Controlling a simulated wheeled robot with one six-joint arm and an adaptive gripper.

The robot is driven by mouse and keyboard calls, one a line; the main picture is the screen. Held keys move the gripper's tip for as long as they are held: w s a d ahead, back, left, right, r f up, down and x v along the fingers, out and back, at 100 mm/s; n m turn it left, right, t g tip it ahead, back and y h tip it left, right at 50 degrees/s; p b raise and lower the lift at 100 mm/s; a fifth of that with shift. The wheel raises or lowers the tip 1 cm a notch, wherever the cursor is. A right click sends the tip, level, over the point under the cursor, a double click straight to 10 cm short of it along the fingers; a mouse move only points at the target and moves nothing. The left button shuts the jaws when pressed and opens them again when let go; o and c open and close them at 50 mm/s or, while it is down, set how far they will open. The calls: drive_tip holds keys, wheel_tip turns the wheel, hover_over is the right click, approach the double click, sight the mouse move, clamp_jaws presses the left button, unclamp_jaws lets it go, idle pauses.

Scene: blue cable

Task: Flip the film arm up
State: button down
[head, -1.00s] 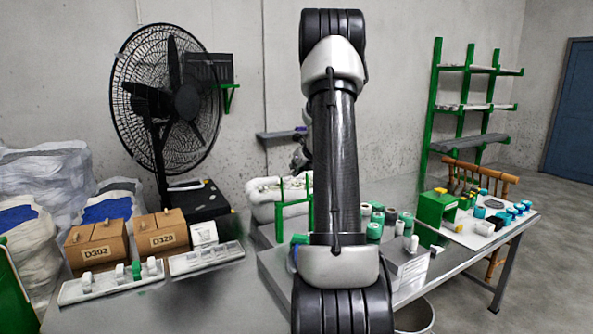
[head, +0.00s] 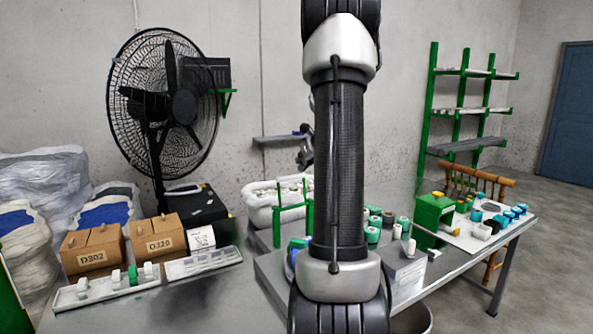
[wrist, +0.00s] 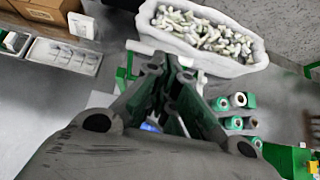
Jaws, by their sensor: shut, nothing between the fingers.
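My gripper (wrist: 168,72) is shut and empty in the wrist view, its dark fingers meeting in front of the white tub. A green upright frame (head: 293,214) stands on the bench in the head view, just left of my arm; part of it also shows left of my fingers in the wrist view (wrist: 122,80). I cannot tell for sure which part is the film arm. A small blue patch (wrist: 149,127) shows between my fingers, mostly hidden by them. In the head view my arm covers the middle of the bench.
A white tub (wrist: 246,62) of small pale pieces stands behind the frame. Green and white rolls (wrist: 236,101) stand to the right. A green box (head: 433,213) is farther right. Cartons (head: 92,250) and white trays (head: 108,288) lie at left. A fan (head: 166,105) stands behind.

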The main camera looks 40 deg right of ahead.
drive_tip(key=shift+v, duration=1.6)
drive_tip(key=s+a+f+n+g+y, duration=0.2)
drive_tip(key=s+a+f+n, duration=0.35)
drive_tip(key=n, duration=0.55)
drive_tip(key=s+a+r+n+g, duration=0.1)
drive_tip(key=s+a+r+n, duration=0.1)
drive_tip(key=s+a+n, duration=0.7)
drive_tip(key=s+a+r+n+g, duration=0.2)
drive_tip(key=s+a+n, duration=0.8)
drive_tip(key=a+n, duration=0.7)
drive_tip(key=shift+s+a+r+n, duration=0.15)
drive_tip(key=shift+s+r+n, duration=0.1)
drive_tip(key=shift+r+n, duration=0.5)
